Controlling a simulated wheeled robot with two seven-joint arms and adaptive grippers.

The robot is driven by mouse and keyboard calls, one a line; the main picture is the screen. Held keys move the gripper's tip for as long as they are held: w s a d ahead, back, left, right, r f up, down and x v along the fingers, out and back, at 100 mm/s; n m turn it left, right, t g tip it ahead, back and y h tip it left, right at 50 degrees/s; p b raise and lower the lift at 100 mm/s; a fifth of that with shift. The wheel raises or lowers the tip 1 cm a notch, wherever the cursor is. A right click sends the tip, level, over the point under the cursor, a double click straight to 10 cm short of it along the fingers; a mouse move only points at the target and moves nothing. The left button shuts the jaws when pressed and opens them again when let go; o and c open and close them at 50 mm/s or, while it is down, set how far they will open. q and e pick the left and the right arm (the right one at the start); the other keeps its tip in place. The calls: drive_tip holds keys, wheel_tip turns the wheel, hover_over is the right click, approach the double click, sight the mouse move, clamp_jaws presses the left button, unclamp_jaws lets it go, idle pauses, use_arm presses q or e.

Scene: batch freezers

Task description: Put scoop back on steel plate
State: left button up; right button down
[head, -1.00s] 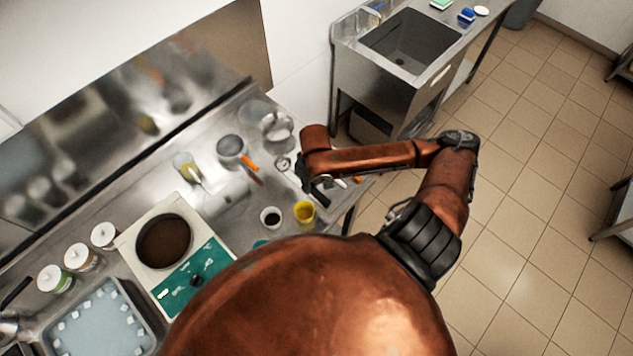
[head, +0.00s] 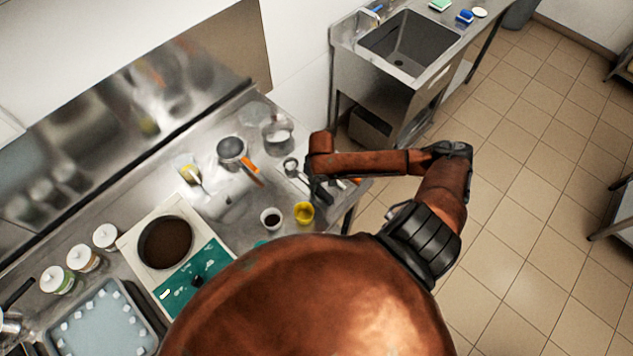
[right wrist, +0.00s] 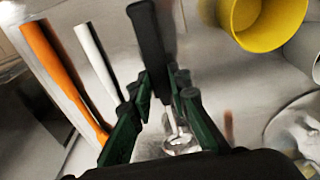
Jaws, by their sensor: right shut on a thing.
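My right gripper (head: 318,188) is over the right end of the steel counter. In the right wrist view its green-sided fingers (right wrist: 158,108) are shut on the black handle of the scoop (right wrist: 150,45). The scoop's shiny metal end (right wrist: 182,145) lies toward the palm, and it also shows just left of the gripper in the head view (head: 291,166). I cannot tell whether the scoop touches the surface. A round grey metal piece (right wrist: 297,128) shows at lower right in the wrist view; I cannot tell whether it is the steel plate. My left gripper is not in view.
A yellow cup (head: 304,212) and a white cup with dark contents (head: 270,217) stand close by. An orange handle (right wrist: 60,75) and a white handle (right wrist: 97,60) lie beside the gripper. A sieve-like pan (head: 231,149) and a bowl (head: 278,131) are behind. The sink (head: 405,45) is beyond.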

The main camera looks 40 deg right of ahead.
drive_tip(key=shift+f, duration=0.1)
drive_tip(key=c, duration=1.8)
unclamp_jaws()
drive_tip(key=r, duration=0.8)
drive_tip(key=s+r, duration=0.1)
drive_tip(key=r, duration=0.3)
drive_tip(key=shift+r, duration=0.15)
